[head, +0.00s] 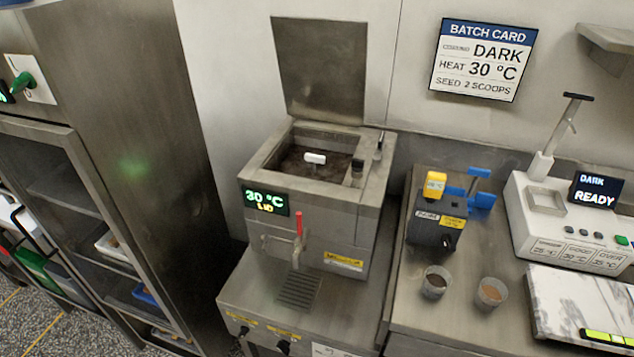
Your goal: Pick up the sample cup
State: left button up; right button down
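Two small clear cups stand on the steel counter at the lower right in the head view. The left cup (435,283) has dark brown contents. The right cup (492,293) looks lighter brown inside. No label shows which one is the sample cup. Both are upright and apart from each other. Neither of my grippers is in view.
A melting tank (330,222) with its lid (322,70) raised stands left of the cups, its display reading 30 °C. A black box (432,225) with a yellow top is behind the cups. A white tester (570,225) reading DARK READY and a marble slab (575,305) lie right.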

aim_at(437, 280)
jog(key=z, duration=1.05)
